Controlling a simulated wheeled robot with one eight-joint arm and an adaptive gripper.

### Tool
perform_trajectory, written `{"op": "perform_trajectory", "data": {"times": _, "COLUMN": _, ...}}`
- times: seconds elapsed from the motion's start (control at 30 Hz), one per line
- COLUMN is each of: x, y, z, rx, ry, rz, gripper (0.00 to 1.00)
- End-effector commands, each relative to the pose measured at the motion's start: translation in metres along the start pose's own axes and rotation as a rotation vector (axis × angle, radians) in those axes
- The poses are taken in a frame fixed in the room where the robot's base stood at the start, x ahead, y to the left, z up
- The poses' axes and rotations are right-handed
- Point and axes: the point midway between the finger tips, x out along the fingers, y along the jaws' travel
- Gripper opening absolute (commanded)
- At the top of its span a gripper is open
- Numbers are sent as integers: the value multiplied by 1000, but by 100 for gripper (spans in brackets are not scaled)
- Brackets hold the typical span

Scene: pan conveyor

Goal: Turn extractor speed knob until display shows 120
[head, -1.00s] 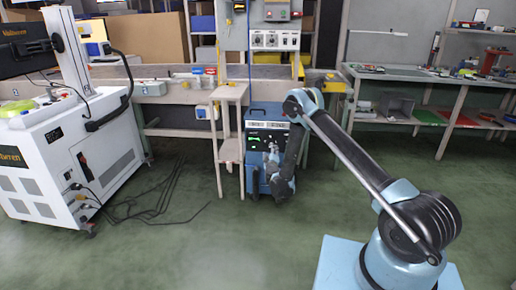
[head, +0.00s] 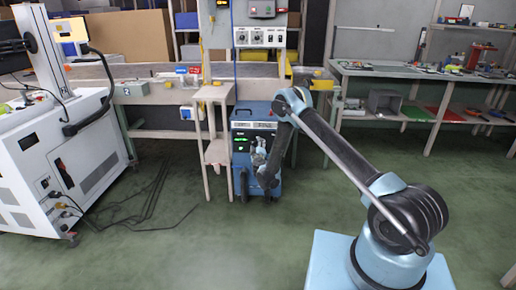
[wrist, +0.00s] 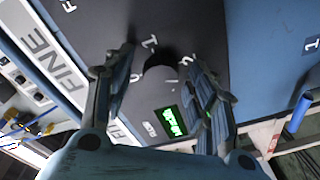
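The blue extractor (head: 241,170) stands on the floor under the bench, its dark front panel facing me. In the wrist view its dark round knob (wrist: 160,72) sits on the panel with white numbers around it. A small display (wrist: 169,121) glows green beside the knob; its reading is too small and skewed to tell. My gripper (wrist: 163,75) is at the panel, its two fingers spread on either side of the knob. Gaps show between knob and fingers, and I cannot see firm contact. In the head view my gripper (head: 260,155) covers part of the panel.
A wooden stand (head: 213,95) is close to the extractor's left. A white machine (head: 62,155) with cables on the floor stands at left. A workbench (head: 420,72) with shelves is at right. The green floor in front is clear.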

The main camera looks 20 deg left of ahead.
Motion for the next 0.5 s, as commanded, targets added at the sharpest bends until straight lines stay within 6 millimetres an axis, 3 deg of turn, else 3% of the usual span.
{"op": "perform_trajectory", "data": {"times": 0.03, "x": 0, "y": -1, "z": -1, "rx": 0, "ry": 1, "rz": -1, "gripper": 41}}
{"op": "perform_trajectory", "data": {"times": 0.2, "x": -1, "y": -2, "z": -4, "rx": 0, "ry": 3, "rz": -2, "gripper": 8}}
{"op": "perform_trajectory", "data": {"times": 0.5, "x": -2, "y": -4, "z": -6, "rx": -56, "ry": 2, "rz": -9, "gripper": 7}}
